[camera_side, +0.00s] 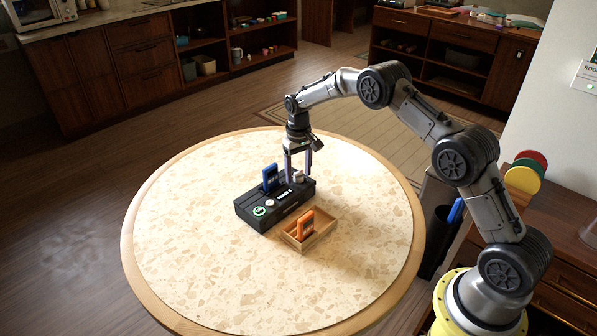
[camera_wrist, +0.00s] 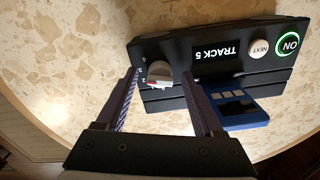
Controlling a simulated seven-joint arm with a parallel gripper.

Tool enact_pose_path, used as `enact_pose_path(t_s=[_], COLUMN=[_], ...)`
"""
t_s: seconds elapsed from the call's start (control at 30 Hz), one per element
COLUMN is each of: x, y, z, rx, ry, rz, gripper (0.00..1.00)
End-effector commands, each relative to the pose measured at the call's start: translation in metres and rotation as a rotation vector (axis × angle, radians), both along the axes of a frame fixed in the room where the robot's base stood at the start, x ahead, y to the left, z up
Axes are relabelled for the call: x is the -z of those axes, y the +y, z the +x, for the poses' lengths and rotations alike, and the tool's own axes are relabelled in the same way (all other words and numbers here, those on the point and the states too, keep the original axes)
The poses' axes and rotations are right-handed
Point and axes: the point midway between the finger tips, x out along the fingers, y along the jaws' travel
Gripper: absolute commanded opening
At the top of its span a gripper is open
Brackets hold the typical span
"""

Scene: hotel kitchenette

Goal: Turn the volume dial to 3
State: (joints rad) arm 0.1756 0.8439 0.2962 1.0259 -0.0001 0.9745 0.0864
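A black player box (camera_side: 262,211) stands on the round table. My gripper (camera_side: 298,166) points down over the dial. In the wrist view my gripper (camera_wrist: 160,78) has its two fingers apart, one on each side of the dial, with gaps visible; how low the tips reach is unclear. A display (camera_wrist: 230,52) reads "TRACK 5", upside down in the wrist view.
A blue cartridge (camera_side: 270,178) stands upright in the box, close to one finger in the wrist view (camera_wrist: 243,115). A wooden tray (camera_side: 322,238) holding an orange cartridge (camera_side: 305,225) sits beside the box. A lit ON button (camera_wrist: 290,43) and NEXT button (camera_wrist: 259,49) are on the box. The surrounding tabletop is clear.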

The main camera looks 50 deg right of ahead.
Motion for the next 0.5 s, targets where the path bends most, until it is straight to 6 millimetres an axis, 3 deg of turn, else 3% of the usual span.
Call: enact_pose_path(t_s=[0.27,0.5], x=[-0.003,-0.040], y=[0.000,0.000], z=[0.000,0.001], rx=[0.000,0.000], ry=[0.000,-0.004], rz=[0.000,-0.001], gripper=[0.69,0.69])
